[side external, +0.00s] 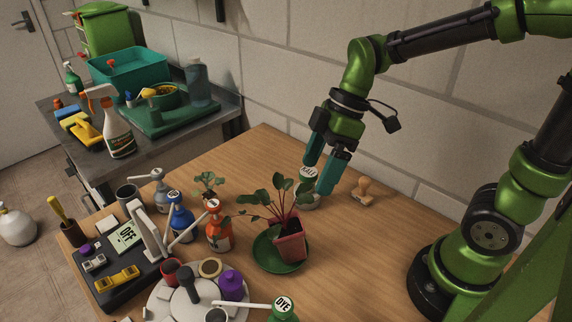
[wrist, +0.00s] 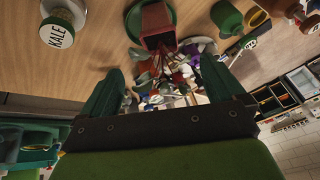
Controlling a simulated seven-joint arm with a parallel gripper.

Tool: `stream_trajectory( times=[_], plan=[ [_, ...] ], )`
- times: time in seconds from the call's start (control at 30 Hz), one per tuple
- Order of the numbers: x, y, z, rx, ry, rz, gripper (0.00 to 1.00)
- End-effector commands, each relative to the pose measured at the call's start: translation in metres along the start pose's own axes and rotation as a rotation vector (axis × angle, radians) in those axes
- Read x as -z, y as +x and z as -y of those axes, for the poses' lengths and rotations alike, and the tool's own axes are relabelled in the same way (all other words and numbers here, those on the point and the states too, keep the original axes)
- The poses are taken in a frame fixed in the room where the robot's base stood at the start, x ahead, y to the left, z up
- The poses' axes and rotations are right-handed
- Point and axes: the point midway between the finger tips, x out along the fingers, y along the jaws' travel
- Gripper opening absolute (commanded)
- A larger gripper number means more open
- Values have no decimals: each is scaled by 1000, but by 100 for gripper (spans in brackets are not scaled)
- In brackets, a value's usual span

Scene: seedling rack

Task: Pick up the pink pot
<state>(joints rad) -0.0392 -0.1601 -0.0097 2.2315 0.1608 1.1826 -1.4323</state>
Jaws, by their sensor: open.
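The pink pot (side external: 290,246) holds a leafy green plant (side external: 277,194) and stands on a green saucer (side external: 262,262) near the middle of the wooden table. In the wrist view the pot (wrist: 157,28) and saucer (wrist: 133,18) show at the top, beyond my fingertips. My gripper (side external: 317,177) has teal fingers and points down above the table, behind and to the right of the pot. It is open and empty; the two fingers are spread apart in the wrist view (wrist: 163,75). It is not touching the pot.
A jar labelled KALE (side external: 308,190) stands just below my fingers, partly hidden by them; its lid shows in the wrist view (wrist: 56,34). A wooden stamp (side external: 362,190) is to the right. An orange bottle (side external: 218,230) and a round tray (side external: 160,298) crowd the left and front.

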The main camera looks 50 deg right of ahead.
Motion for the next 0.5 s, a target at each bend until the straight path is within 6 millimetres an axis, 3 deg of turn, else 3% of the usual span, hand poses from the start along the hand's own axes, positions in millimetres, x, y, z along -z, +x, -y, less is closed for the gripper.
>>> stream_trajectory(
  times=[0.17,0.5],
  plan=[
    [-1,14,1,7,-47,3,96],
    [-1,87,1,6,-44,5,96]
  ],
)
